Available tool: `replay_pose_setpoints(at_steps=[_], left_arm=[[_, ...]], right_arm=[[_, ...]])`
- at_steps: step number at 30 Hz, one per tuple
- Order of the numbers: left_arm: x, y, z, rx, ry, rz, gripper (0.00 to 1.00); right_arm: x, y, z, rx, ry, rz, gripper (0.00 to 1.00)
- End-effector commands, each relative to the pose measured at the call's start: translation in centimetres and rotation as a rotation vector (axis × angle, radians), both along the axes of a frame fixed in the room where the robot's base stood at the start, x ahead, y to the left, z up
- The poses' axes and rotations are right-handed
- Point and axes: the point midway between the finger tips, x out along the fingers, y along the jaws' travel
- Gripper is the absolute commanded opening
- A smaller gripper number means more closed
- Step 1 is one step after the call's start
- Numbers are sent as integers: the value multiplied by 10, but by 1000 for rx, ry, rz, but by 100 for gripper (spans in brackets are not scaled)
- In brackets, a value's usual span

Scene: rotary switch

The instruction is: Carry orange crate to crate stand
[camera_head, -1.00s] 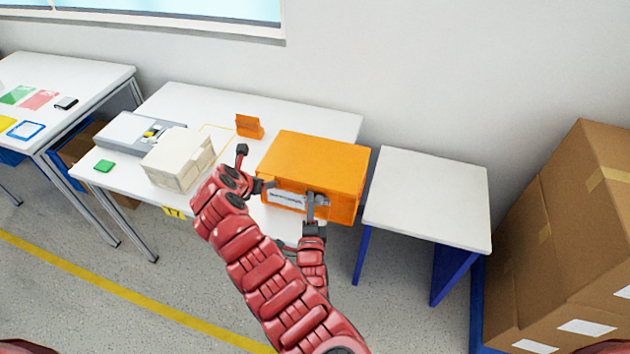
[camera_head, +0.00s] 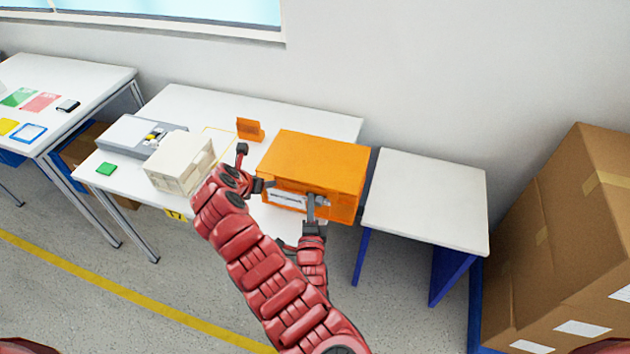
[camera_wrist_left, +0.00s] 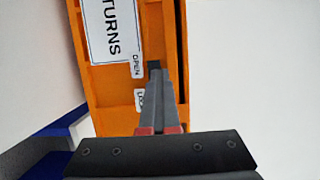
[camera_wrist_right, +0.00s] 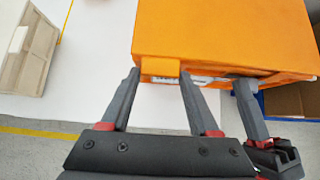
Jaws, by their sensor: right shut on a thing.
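The orange crate (camera_head: 315,155) is at the right end of the white table. It overlaps the table's right edge in the head view, and I cannot tell whether it rests or is raised. Its front has a white label and a grey switch beside OPEN and LOCK markings. My right gripper (camera_wrist_right: 158,85) is at the crate's left front, shut on an orange tab of it. My left gripper (camera_wrist_left: 158,78) is at the crate's front by the switch, fingers together. I cannot tell whether they touch the switch. The crate stand (camera_head: 430,195), white-topped with blue legs, is right of the crate.
A beige bin (camera_head: 178,160), a grey device (camera_head: 130,135), a small orange holder (camera_head: 249,130) and a green block (camera_head: 106,168) are on the table (camera_head: 300,112). Large cardboard boxes (camera_head: 570,235) stand right of the stand. The stand's top is clear.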

Motion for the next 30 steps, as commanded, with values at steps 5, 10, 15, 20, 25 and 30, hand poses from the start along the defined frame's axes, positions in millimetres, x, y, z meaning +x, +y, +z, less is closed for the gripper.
replay_pose_setpoints(at_steps=[5, 10, 15, 20, 25, 30], left_arm=[[0, -1, 25, 0, 0, -1, 0], [0, -1, 31, 0, 0, -1, 0], [0, -1, 30, 0, 0, -1, 0], [0, -1, 30, 0, 0, -1, 0], [0, -1, 29, 0, 0, -2, 0], [0, -1, 15, 0, 0, -2, 0]], right_arm=[[1, 1, 28, 0, -5, 2, 0], [1, 1, 33, 0, -5, 2, 0], [1, 1, 32, 0, -5, 2, 0], [1, 1, 32, 1, -7, 3, 0], [1, 1, 32, 1, -7, 3, 0], [1, 1, 17, 1, -7, 3, 0]])
